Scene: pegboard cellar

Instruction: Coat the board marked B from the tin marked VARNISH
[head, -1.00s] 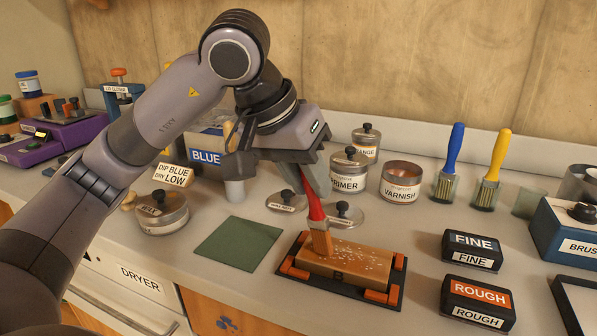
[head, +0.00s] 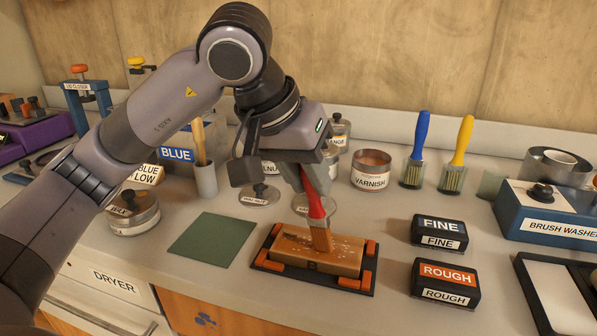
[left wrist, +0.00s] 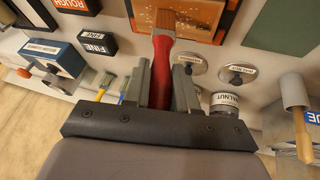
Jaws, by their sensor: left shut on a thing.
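My left gripper (head: 316,188) is shut on the red handle of a brush (head: 317,212); the red handle also shows between the fingers in the left wrist view (left wrist: 161,80). The brush points down, its bristle end at the top face of the wooden board (head: 345,254), right of its middle. The board lies in a dark holder with orange corner blocks (head: 371,277). The open VARNISH tin (head: 371,170) stands behind, to the right. My right gripper is not in view.
FINE (head: 440,232) and ROUGH (head: 446,282) blocks sit right of the holder. Blue (head: 418,140) and yellow (head: 461,143) brushes stand behind, near the brush washer (head: 551,222). A green mat (head: 212,240) lies left. Lids lie behind the holder.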

